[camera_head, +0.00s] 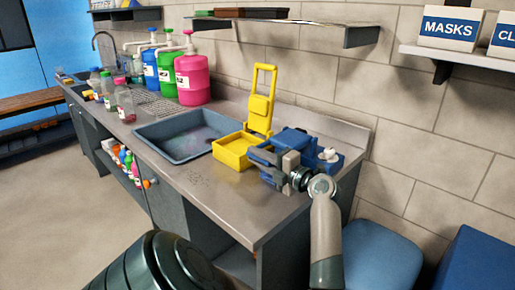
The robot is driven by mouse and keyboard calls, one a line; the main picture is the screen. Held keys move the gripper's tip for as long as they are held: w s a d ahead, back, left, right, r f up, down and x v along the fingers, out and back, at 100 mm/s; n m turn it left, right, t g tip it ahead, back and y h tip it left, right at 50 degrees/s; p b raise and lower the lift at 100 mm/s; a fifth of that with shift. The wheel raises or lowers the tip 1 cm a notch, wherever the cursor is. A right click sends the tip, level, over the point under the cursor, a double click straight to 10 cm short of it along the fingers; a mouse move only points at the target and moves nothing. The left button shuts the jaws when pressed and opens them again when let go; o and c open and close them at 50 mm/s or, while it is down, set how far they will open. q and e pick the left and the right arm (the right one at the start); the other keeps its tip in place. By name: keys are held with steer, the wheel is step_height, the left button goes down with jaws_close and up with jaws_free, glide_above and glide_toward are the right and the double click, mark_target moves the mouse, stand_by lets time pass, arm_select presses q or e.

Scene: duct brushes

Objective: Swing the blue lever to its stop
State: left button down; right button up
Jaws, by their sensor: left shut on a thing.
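A blue device (329,163) with a small white knob stands at the near right end of the steel counter. The blue lever (294,139) appears as a blocky blue part at its upper left, partly hidden behind my gripper.
A yellow frame (262,100) with a tray-like base stands just left of the device. A grey basin (183,136) lies farther left. Pink (192,79), green and blue pump jugs stand at the back. A wall shelf (290,22) hangs above. Blue bins (382,258) stand on the floor at right.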

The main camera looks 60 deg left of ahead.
arm_select(q)
steer(key=shift+f, duration=0.25)
arm_select(e)
steer(key=shift+w+r, duration=0.1)
arm_select(q)
steer(key=c, duration=1.6)
jaws_free()
steer(key=shift+d, duration=0.1)
